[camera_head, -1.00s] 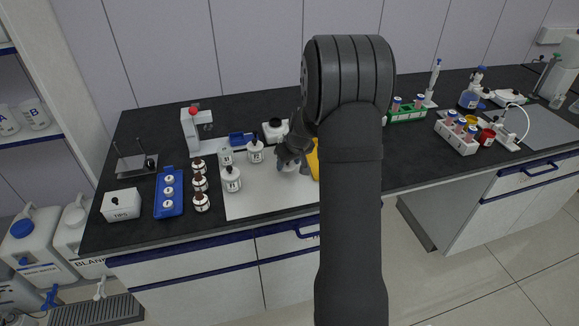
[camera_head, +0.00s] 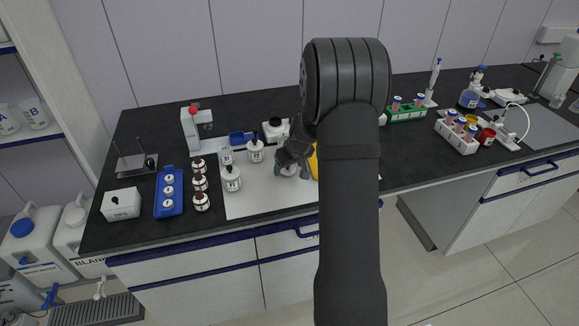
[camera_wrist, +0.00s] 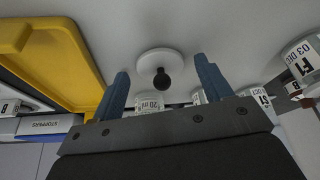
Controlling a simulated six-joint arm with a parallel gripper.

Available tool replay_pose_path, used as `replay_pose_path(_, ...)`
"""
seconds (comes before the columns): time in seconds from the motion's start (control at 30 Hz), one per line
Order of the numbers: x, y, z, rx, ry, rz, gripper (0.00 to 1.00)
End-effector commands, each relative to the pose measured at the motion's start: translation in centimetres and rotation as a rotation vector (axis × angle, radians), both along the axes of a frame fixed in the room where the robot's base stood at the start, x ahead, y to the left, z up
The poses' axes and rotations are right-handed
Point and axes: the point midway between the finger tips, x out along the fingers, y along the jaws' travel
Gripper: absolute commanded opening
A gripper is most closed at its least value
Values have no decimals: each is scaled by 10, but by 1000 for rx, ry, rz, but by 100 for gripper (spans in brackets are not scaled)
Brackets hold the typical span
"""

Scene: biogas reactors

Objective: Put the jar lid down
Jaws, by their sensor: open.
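The jar lid, a white disc with a black knob (camera_wrist: 160,63), lies flat on the pale work mat in the wrist view. In the head view the jar lid (camera_head: 289,171) shows partly under my gripper (camera_head: 292,166). In the wrist view the two blue fingers of my gripper (camera_wrist: 162,68) are spread, one on each side of the lid, with gaps between them and its rim. Several white labelled jars (camera_head: 232,179) stand on the mat to the left; one farther back (camera_head: 227,156) seems to have no knobbed lid.
A yellow tray or box (camera_wrist: 85,55) lies close beside my gripper, mostly hidden by my arm in the head view. A blue rack (camera_head: 158,207) and brown bottles (camera_head: 202,202) stand left of the mat (camera_head: 262,203). The mat's front part is clear.

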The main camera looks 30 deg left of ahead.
Motion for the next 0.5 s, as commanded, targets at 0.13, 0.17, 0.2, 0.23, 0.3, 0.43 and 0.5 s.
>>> replay_pose_path(0.13,-3,-6,17,1,-2,0,72)
replay_pose_path(0.17,-4,-8,22,2,-2,0,72)
replay_pose_path(0.2,-5,-10,29,3,-4,-1,72)
replay_pose_path(0.23,-6,-12,34,3,-4,-1,72)
replay_pose_path(0.3,-9,-17,48,3,-4,-1,72)
replay_pose_path(0.43,-14,-25,71,3,-4,-1,72)
replay_pose_path(0.5,-17,-29,82,2,-2,0,72)
